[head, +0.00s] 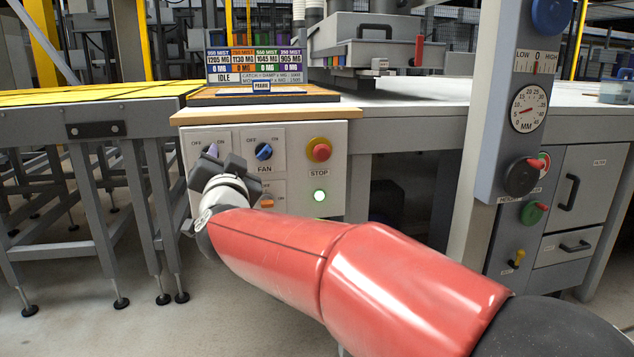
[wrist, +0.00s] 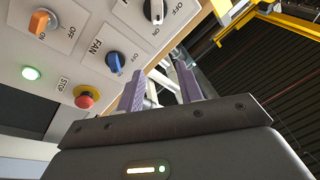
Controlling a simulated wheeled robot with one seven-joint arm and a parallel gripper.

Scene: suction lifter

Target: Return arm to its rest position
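My gripper (head: 213,160) is in front of the left part of the grey control panel (head: 335,165), at the end of my red arm. In the wrist view my gripper (wrist: 160,80) has its two purple fingers apart, with nothing seen between them. The blue FAN knob (head: 263,151) is just right of the gripper in the head view; it also shows in the wrist view (wrist: 115,62). Whether the gripper touches the panel cannot be told.
The panel also bears a red STOP button (head: 319,149), a lit green lamp (head: 320,196) and an orange knob (head: 266,202). A wooden ledge (head: 270,113) juts above it. A grey post (head: 490,120) with gauges stands at right. A table with yellow slats (head: 70,95) is at left.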

